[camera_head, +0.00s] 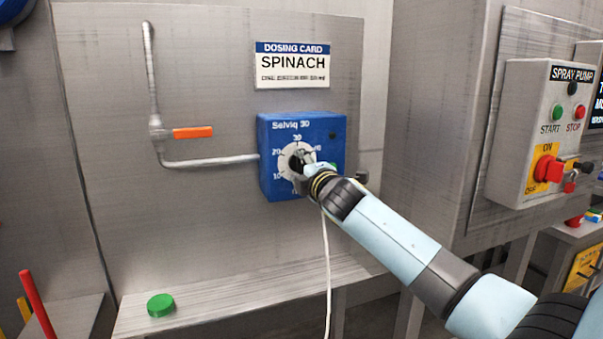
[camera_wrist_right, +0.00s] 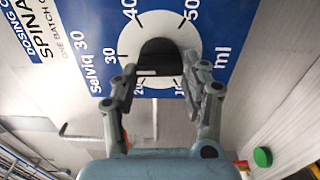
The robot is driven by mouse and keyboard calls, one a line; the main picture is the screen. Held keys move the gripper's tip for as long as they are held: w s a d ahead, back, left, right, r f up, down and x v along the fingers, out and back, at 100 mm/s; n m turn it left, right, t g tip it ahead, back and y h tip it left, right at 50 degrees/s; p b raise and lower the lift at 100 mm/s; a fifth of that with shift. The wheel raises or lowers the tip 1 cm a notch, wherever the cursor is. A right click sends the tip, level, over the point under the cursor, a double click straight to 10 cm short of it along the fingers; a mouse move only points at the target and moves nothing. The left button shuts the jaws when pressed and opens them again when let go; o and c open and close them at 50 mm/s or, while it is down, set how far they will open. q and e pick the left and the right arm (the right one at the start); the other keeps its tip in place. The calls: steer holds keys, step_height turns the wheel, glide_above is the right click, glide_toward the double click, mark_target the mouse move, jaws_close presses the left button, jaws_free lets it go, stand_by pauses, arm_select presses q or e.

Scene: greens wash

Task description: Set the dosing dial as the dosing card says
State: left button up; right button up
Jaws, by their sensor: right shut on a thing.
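The blue dosing unit (camera_head: 267,160), labelled Selviq 30, is fixed to the steel panel and also shows in the right wrist view (camera_wrist_right: 82,20). Its white dial (camera_wrist_right: 188,38) has numbers from 10 to 50 around it and "ml" beside it. My right gripper (camera_head: 303,164) is at the dial, its fingers (camera_wrist_right: 160,72) on both sides of the black knob (camera_wrist_right: 158,52), shut on it. I cannot tell exactly which number the knob points to. The dosing card (camera_head: 292,65) above reads SPINACH; its small bottom line is too fine to read fully. My left gripper is not in view.
A pipe with an orange-handled valve (camera_head: 193,132) runs into the unit's left side. A green round cap (camera_head: 161,305) lies on the steel ledge below. A white cable (camera_head: 327,265) hangs under the unit. The spray pump box (camera_head: 530,130) is at the right.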

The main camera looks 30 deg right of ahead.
steer(key=m+b, duration=0.2)
steer(key=m, duration=0.4)
steer(key=shift+f+b, duration=0.1)
steer(key=shift+b, duration=0.25)
steer(key=m+b, duration=0.3)
steer(key=m, duration=0.3)
steer(key=shift+d+m, duration=0.15)
steer(key=shift+m, duration=0.25)
steer(key=m+b, duration=0.1)
steer(key=m, duration=0.3)
steer(key=m+b, duration=0.2)
steer(key=m, duration=0.2)
steer(key=m+b, duration=0.1)
steer(key=m, duration=0.2)
steer(key=shift+s+d+m, duration=0.1)
steer(key=shift+d+m, duration=0.15)
steer(key=shift+m, duration=0.15)
steer(key=shift+b, duration=0.3)
